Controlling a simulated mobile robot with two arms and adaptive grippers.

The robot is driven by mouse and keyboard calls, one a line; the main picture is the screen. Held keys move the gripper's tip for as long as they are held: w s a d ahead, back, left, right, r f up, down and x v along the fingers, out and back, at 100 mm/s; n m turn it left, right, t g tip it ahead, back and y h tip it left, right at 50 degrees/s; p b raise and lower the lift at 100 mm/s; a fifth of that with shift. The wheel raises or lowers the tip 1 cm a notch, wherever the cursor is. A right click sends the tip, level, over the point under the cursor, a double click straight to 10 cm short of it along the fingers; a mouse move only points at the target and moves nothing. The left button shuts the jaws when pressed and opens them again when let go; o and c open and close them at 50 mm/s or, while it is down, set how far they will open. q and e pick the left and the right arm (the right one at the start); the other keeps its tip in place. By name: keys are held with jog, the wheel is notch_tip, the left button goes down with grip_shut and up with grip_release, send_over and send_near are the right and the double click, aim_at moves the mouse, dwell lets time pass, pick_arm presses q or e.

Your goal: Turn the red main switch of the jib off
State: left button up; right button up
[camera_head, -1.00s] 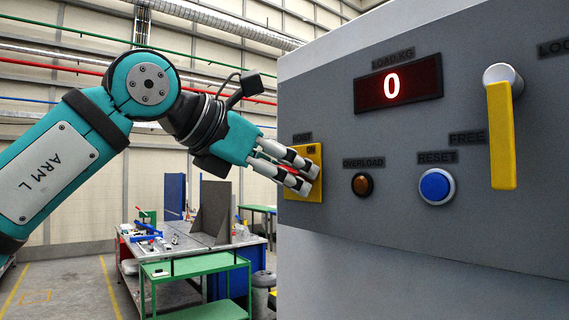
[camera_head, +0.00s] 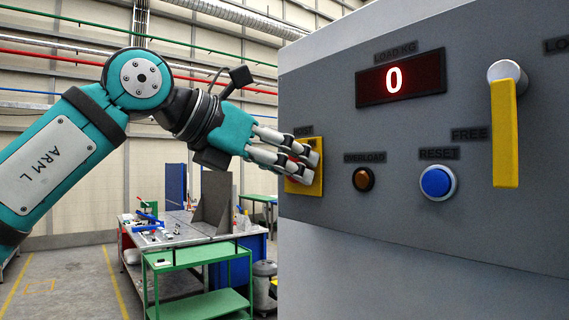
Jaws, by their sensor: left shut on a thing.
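The red main switch (camera_head: 292,157) sits on a yellow plate (camera_head: 317,186) at the left end of the grey panel. Only a little red shows between the fingers; the rest of the switch is hidden. My left gripper (camera_head: 309,166) comes in from the left and is shut on the switch, its fingers tilted down to the right across the plate. The fingers cover the plate's markings, so I cannot read the switch's position. My right gripper is not in view.
The panel also carries a load display (camera_head: 400,80) reading 0, an amber overload lamp (camera_head: 363,179), a blue reset button (camera_head: 437,183) and a yellow lever (camera_head: 504,135) hanging down. A green cart (camera_head: 198,255) and a workbench stand behind at lower left.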

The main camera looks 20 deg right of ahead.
pick_arm(q)
jog(key=o, duration=1.2)
jog(key=v, duration=1.2)
jog(key=shift+f, duration=0.1)
